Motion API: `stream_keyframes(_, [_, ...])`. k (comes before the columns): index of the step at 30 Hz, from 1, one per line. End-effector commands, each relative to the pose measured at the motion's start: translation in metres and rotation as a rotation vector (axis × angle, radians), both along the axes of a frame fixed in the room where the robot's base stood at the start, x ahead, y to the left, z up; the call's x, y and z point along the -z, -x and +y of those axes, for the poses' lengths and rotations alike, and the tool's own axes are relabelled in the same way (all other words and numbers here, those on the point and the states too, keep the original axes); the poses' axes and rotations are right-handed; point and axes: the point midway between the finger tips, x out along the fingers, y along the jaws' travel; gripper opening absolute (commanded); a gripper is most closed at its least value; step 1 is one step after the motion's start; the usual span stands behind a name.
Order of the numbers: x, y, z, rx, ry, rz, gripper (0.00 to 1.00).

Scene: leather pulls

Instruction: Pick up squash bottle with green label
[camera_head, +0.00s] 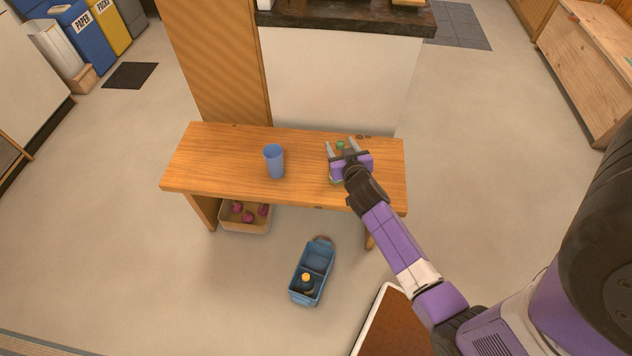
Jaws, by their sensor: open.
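A small green piece (340,145) shows between the fingers of my gripper (341,144), over the right part of the wooden bench. It may be the top of the squash bottle, but my gripper hides most of it and no label can be read. A little yellow-green also shows just below the gripper's purple body. My gripper is open, with one finger on each side of the green piece. I cannot tell whether the fingers touch it.
A blue cup (274,161) stands left of my gripper on the bench (220,160). On the floor are a box (246,228) with purple-red round items, and a blue caddy (316,262) holding a dark bottle with an orange top (306,281). A counter (345,80) stands behind.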

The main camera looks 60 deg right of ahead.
Motion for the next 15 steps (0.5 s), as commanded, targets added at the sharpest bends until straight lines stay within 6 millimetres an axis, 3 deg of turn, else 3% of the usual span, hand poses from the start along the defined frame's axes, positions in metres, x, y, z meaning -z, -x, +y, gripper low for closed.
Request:
stream_keyframes(3, [0.023, 0.015, -0.004, 0.048, -0.047, 0.024, 0.52])
stream_keyframes(8, [0.027, 0.019, -0.005, 0.079, -0.080, 0.008, 0.52])
stream_keyframes(15, [0.034, 0.008, -0.020, 0.086, -0.091, -0.002, 0.52])
